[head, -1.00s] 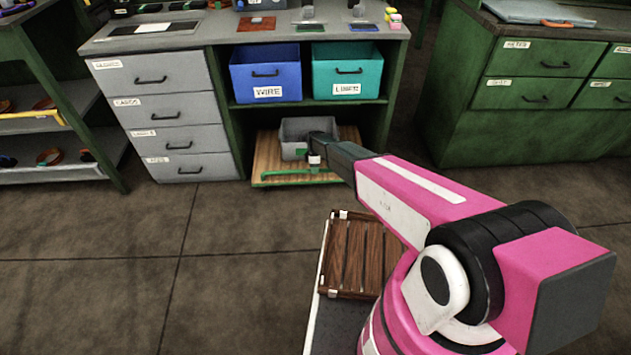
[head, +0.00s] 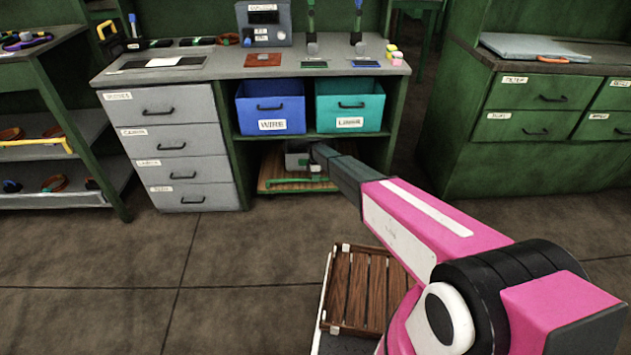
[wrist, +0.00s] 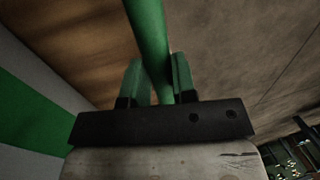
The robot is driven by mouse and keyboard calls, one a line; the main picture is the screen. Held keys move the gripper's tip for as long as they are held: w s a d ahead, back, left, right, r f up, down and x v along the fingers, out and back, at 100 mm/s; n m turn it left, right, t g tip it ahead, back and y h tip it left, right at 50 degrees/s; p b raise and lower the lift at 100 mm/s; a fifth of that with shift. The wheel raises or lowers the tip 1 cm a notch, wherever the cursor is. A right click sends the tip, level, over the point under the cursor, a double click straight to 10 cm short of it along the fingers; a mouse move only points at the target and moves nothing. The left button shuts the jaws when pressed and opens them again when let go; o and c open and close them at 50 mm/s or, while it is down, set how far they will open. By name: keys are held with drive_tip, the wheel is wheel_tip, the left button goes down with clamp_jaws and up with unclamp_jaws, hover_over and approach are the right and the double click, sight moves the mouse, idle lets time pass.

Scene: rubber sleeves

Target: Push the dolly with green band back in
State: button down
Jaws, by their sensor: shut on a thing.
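The dolly (head: 272,168) is a low wooden platform under the workbench's open bay, with a green bar (head: 284,182) across its front. A grey bin (head: 297,157) stands on it, partly hidden behind my arm. My gripper (head: 316,168) is at the dolly's front, small and partly hidden in the head view. In the wrist view my gripper (wrist: 159,82) has its two green fingers on either side of the green bar (wrist: 148,35), shut on it. A green band (wrist: 35,110) on a grey surface shows at the left there.
The blue WIRE bin (head: 270,106) and teal bin (head: 349,105) sit on the shelf above the dolly. A grey drawer unit (head: 176,145) stands left of the bay. A wooden slatted crate (head: 362,290) is close in front of me. The floor between is clear.

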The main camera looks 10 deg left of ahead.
drive_tip(key=shift+w+a, duration=0.1)
drive_tip(key=shift+w, duration=0.25)
drive_tip(key=c, duration=0.9)
unclamp_jaws()
drive_tip(key=shift+s, duration=0.2)
drive_tip(key=s+d, duration=0.2)
drive_tip(key=s, duration=0.8)
drive_tip(key=s+d, duration=0.3)
drive_tip(key=s, duration=0.6)
drive_tip(key=s+d, duration=0.2)
drive_tip(key=s, duration=0.8)
drive_tip(key=shift+s+d, duration=0.15)
drive_tip(key=shift+s, duration=0.2)
